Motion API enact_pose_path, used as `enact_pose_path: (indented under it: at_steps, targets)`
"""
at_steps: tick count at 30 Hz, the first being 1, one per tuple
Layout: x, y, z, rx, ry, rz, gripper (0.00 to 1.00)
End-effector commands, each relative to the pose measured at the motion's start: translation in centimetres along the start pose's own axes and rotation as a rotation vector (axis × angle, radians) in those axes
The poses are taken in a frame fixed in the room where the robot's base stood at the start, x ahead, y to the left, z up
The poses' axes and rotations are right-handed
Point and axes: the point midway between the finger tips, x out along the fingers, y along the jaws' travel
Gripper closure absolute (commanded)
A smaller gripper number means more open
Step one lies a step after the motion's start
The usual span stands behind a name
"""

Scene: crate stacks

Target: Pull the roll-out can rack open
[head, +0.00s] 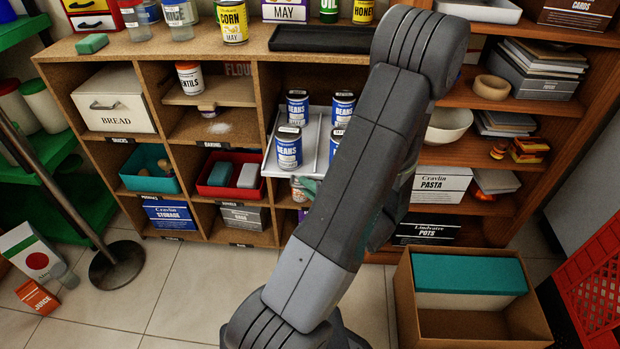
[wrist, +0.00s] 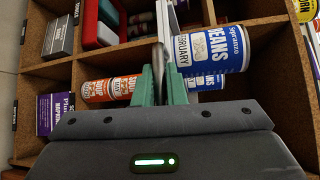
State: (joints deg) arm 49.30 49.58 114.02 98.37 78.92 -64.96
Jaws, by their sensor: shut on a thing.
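The roll-out can rack (head: 314,128) is a white tray in the middle column of the wooden shelf, carrying several blue-and-white bean cans (head: 288,150). Its front end sticks out past the shelf front. In the wrist view, the rack's pale edge (wrist: 174,18) runs beside a bean can (wrist: 215,50). My gripper (wrist: 161,75) has its green fingers shut on a narrow grey piece at the rack's front, seemingly its handle. In the head view my arm covers most of the gripper and the rack's right side.
Orange soup cans (wrist: 110,89) stand in the compartment below the rack. A red bin (head: 228,190) and teal bin (head: 150,182) sit to the left. An open cardboard box (head: 410,300) stands on the floor at right, and a metal post base (head: 118,265) at left. Tiled floor between is clear.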

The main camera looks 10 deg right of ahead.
Motion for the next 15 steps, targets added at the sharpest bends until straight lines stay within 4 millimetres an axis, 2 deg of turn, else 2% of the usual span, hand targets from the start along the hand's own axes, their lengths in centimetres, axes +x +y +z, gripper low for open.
enact_pose_path:
  at_steps: [1,6,15]
  targets:
    - [-0.8,0.9,0.6,0.0,0.004,0.001,1.0]
    - [-2.9,1.3,2.8,0.0,0.004,0.001,1.0]
    - [-4.8,1.6,4.8,-0.001,0.001,0.003,1.0]
